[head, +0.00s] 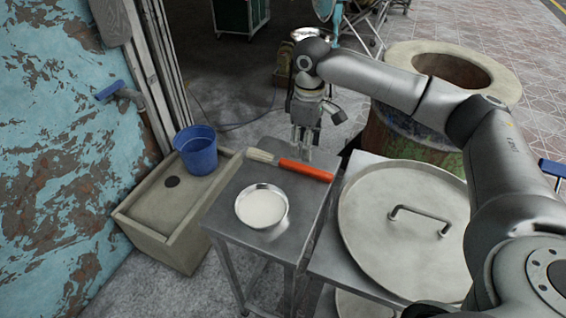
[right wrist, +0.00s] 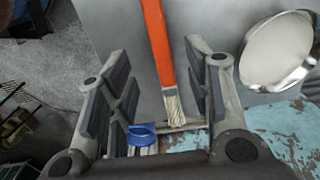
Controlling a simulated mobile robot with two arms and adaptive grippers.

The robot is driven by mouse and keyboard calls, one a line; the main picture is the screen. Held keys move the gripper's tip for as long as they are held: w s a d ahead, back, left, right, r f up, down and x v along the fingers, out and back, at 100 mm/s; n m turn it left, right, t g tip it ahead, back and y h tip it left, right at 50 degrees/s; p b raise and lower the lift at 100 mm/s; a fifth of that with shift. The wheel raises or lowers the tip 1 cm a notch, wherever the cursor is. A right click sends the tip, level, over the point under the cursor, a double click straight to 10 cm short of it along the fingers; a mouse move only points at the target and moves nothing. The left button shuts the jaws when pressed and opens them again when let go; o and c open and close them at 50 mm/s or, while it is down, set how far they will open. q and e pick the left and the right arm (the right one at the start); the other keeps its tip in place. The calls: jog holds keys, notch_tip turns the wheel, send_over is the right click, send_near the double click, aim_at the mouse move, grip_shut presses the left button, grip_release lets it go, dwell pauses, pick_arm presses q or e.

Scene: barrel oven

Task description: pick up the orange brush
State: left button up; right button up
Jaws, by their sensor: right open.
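The orange brush lies on the small metal table (head: 226,206), its orange handle (head: 306,170) to the right and its pale bristles (head: 262,156) to the left. My right gripper (head: 302,152) hangs over the table by the handle, fingers pointing down. In the right wrist view the open right gripper (right wrist: 160,95) has one finger on each side of the brush (right wrist: 158,45). The fingers look apart from it, and nothing is held. My left gripper is not in view.
A metal bowl of white contents (head: 262,207) stands on the same table, close to the brush. A large round lid (head: 375,215) lies on the table at right. A blue bucket (head: 196,150) stands on a stone basin (head: 150,215) at left. The barrel oven (head: 400,58) is behind.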

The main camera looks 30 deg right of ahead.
aim_at(304, 167)
jog(key=shift+f, duration=1)
notch_tip(304, 167, down, 5)
jog(key=shift+f, duration=0.2)
jog(key=c, duration=0.4)
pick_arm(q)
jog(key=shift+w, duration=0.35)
pick_arm(e)
grip_shut()
